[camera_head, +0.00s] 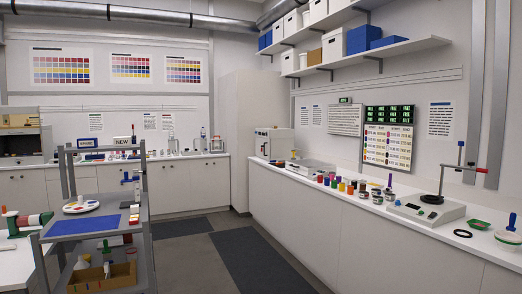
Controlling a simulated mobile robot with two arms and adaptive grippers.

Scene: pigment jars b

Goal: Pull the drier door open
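A white box-shaped appliance (279,143), which looks like the drier, stands at the far end of the right-hand counter, beside a tall white cabinet. Its front faces left and carries dark details near the top and side. Its door looks shut, but it is too small and distant to be sure or to make out a handle. Neither of my grippers is in view.
The right-hand counter (330,202) carries several coloured jars, a white mixer (427,210) and a green tray (480,225). A grey shelf trolley (148,240) stands at left. Dark mats (265,264) lie on the open floor between.

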